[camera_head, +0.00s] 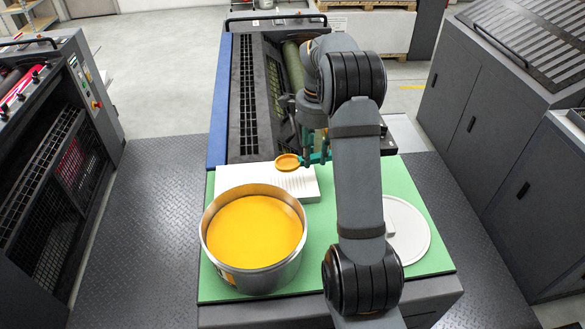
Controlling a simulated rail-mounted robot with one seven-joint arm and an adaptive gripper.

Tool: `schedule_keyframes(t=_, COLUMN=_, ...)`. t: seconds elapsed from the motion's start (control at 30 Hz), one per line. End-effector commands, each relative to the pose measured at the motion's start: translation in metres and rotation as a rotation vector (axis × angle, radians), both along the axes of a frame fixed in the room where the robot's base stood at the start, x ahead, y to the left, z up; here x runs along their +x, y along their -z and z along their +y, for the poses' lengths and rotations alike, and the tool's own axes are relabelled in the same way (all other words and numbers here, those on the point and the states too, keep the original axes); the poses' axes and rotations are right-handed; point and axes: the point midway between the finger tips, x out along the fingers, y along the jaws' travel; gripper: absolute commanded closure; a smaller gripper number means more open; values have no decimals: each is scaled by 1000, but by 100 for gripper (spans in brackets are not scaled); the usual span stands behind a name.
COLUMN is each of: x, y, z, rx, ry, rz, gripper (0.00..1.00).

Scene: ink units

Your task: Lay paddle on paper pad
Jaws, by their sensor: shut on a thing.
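My gripper is shut on the paddle there, though my arm hides part of the grip. The white paper pad (240,184) lies on the green table top, left of my arm. The round end of the paddle appears over the pad's far edge. I cannot tell whether it touches the pad.
A large metal tin of yellow ink (254,238) stands in front of the pad on the green top (320,273). A round, pale lid (409,238) lies at the right, partly behind my arm. A press (270,85) stands behind the table.

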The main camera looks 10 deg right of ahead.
Motion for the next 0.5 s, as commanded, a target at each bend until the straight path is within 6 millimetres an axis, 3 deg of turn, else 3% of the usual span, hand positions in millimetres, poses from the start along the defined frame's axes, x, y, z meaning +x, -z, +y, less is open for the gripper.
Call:
schedule_keyframes(t=0.1, x=8, y=12, z=24, rx=0, ry=-3, rz=3, gripper=100)
schedule_keyframes(t=0.2, x=13, y=20, z=35, rx=0, ry=1, rz=2, gripper=100)
schedule_keyframes(t=0.37, x=16, y=28, z=42, rx=0, ry=3, rz=1, gripper=100)
schedule_keyframes(t=0.5, x=15, y=46, z=43, rx=0, ry=2, rz=5, gripper=100)
